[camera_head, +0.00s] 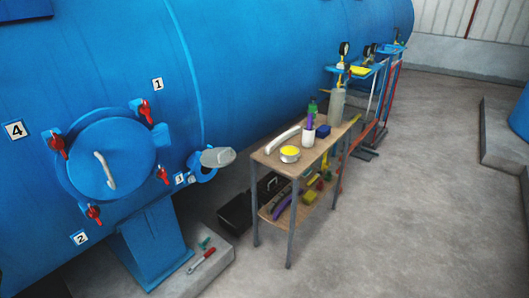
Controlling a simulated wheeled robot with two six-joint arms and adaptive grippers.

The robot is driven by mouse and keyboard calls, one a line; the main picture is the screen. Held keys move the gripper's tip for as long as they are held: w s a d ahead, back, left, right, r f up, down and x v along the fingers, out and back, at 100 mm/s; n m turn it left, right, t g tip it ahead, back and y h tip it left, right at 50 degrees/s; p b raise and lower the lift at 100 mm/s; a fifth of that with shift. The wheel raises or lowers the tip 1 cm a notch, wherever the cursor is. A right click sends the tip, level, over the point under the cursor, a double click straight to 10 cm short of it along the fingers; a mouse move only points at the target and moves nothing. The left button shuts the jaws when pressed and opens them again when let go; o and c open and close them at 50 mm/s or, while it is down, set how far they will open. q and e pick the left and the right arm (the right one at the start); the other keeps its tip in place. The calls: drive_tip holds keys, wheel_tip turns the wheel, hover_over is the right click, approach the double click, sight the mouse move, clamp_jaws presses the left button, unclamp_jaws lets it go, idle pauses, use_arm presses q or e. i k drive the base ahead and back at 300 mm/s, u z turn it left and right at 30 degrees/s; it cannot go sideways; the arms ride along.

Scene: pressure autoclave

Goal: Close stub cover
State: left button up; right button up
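A small blue stub (204,175) sticks out of the blue autoclave at the lower right of the large round door. A grey oval cover (218,157) stands at the upper right of this stub, swung away from its opening, so the stub looks open. A hinge between them is too small to make out. Neither of my grippers is in view.
The large round blue door (110,160) has a white handle (104,170) and several red clamps around it. A tool table (270,157) stands right of the stub. A black toolbox (240,210) and a red-handled tool (201,260) lie low.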

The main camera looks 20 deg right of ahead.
sight(219, 156)
drive_tip(key=z, duration=0.9)
drive_tip(key=i, duration=0.75)
drive_tip(key=u, duration=2)
